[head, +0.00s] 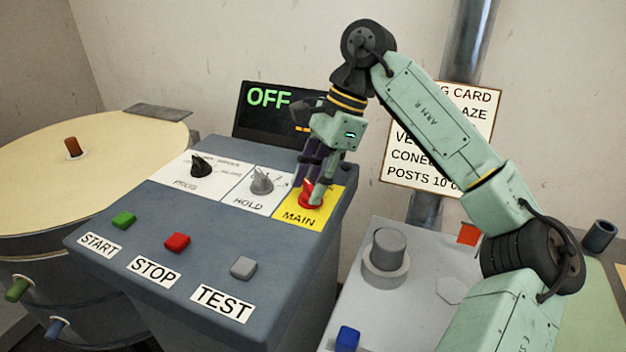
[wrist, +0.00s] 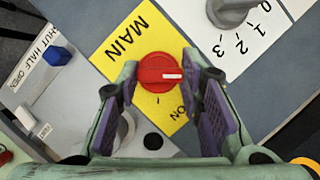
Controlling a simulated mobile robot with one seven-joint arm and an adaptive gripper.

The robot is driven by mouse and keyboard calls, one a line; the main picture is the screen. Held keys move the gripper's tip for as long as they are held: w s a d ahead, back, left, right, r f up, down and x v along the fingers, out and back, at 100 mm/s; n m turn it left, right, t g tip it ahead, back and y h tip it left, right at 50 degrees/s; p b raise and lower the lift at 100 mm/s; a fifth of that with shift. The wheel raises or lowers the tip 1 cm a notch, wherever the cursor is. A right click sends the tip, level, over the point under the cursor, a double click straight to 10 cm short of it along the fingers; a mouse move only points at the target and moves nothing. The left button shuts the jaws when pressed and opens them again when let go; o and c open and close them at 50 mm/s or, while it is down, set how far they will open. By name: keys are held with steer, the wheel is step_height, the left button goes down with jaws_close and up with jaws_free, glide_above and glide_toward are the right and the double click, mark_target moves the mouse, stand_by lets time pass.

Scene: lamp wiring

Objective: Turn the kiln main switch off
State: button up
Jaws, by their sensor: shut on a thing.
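The main switch is a round red knob (head: 309,197) on the yellow MAIN plate (head: 326,211), at the right end of the grey console's top. My gripper (head: 314,183) comes down on it from above. In the wrist view the red knob (wrist: 155,72) sits between the two purple-padded fingers of my gripper (wrist: 160,75), which are shut on its sides. The knob's white mark points right, toward one finger. The word ON is printed below and right of the knob, partly beside that finger. The screen (head: 268,105) behind the console reads OFF in green.
The grey HOLD knob (head: 262,180) is close left of the yellow plate, with the black PROG knob (head: 201,166) beyond it. Green START (head: 123,220), red STOP (head: 177,242) and grey TEST (head: 243,267) buttons line the front. The round kiln (head: 60,180) stands left.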

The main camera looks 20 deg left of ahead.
steer(key=o, duration=1.2)
steer(key=shift+c, duration=0.2)
steer(key=v, duration=1.2)
